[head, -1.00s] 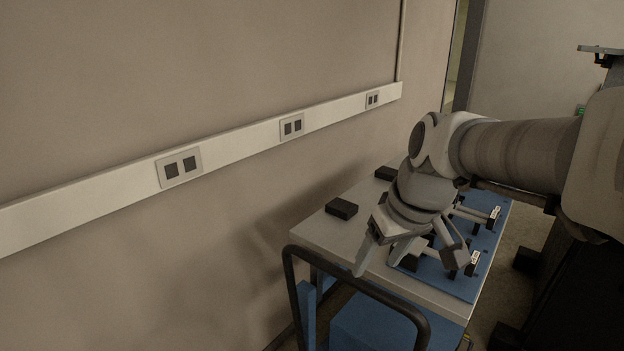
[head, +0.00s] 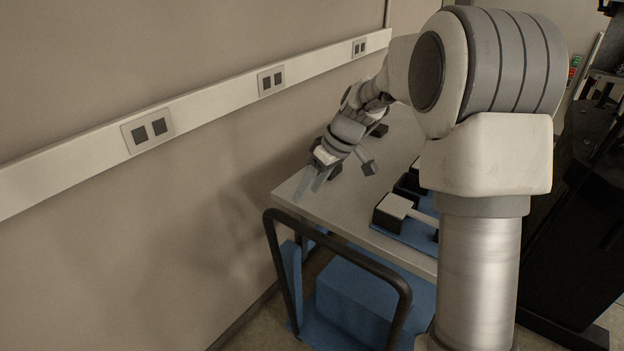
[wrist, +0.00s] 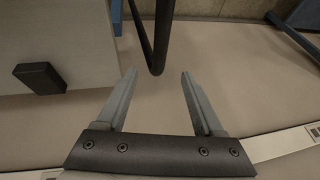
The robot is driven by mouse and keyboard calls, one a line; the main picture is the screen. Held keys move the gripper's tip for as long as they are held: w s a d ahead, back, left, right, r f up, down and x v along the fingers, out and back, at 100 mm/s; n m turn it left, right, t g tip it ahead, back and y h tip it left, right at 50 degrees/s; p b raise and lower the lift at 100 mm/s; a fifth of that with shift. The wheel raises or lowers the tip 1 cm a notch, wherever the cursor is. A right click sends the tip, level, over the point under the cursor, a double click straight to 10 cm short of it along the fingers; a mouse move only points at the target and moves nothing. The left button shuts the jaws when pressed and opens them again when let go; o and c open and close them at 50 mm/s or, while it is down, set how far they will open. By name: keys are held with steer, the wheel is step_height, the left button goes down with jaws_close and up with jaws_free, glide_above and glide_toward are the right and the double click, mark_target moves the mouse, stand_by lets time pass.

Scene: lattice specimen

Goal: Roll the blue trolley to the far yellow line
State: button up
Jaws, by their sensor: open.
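The blue trolley (head: 319,332) stands low at the near end of a grey-topped table, with a blue box (head: 357,300) on it. Its black tubular handle (head: 337,246) rises in front of the table end; a dark bar of the handle (wrist: 160,35) shows in the wrist view. My gripper (head: 309,191) is open and empty, over the table's wall-side near corner, pointing down. In the wrist view the bar's end lies around the gap between the fingertips (wrist: 158,75); its depth relative to them is unclear. No yellow line is visible.
The grey table top (head: 300,192) carries black blocks, one at the left of the wrist view (wrist: 40,77), and a blue plate (head: 402,230) with fixtures. The wall with its socket rail (head: 208,104) runs close along the left. My arm hides the table's right part.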

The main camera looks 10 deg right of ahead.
steer(key=x, duration=1.5)
steer(key=shift+f, duration=0.25)
steer(key=shift+a, duration=0.15)
steer(key=shift+c, duration=0.2)
jaws_close()
stand_by(0.4)
